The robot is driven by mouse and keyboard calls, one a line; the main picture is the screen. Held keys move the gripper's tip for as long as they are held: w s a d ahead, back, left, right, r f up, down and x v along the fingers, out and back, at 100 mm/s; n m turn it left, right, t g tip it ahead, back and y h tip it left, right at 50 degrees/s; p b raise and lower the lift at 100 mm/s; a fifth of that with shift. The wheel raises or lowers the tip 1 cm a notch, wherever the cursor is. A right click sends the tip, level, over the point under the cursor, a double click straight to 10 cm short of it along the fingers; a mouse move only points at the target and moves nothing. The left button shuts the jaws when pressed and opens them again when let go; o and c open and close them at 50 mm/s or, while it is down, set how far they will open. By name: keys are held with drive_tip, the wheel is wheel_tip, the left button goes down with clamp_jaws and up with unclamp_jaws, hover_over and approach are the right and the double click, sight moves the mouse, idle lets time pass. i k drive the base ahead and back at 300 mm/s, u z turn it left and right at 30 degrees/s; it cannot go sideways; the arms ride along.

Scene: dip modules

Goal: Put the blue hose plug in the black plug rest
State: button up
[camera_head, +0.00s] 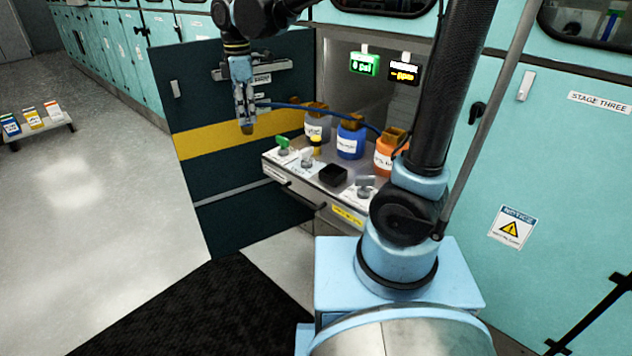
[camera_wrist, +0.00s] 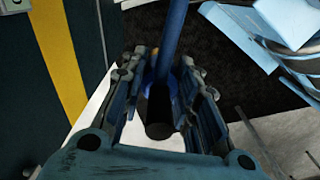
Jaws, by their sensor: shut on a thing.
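My gripper (camera_head: 245,108) hangs in front of the dark open door, left of the shelf and above its level. It is shut on the blue hose plug (camera_wrist: 160,108), whose dark end shows between the fingers in the wrist view. The blue hose (camera_head: 318,108) runs from my gripper to the right, behind the bottles' tops. The black plug rest (camera_head: 333,173) is a small dark square block on the shelf, right of and below my gripper. Its top looks empty. My fingers hide part of the plug.
The pull-out shelf (camera_head: 300,189) carries a white-grey bottle (camera_head: 317,127), a blue bottle (camera_head: 350,143) and an orange bottle (camera_head: 384,157). Small valves, one with a green handle (camera_head: 283,142), stand near its front. The dark door (camera_head: 215,120) is behind my gripper. Open floor lies left.

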sight(333, 178)
drive_tip(key=u, duration=0.85)
drive_tip(key=k, duration=1.75)
drive_tip(key=z, duration=0.95)
drive_tip(key=i, duration=1)
drive_tip(key=u, duration=0.05)
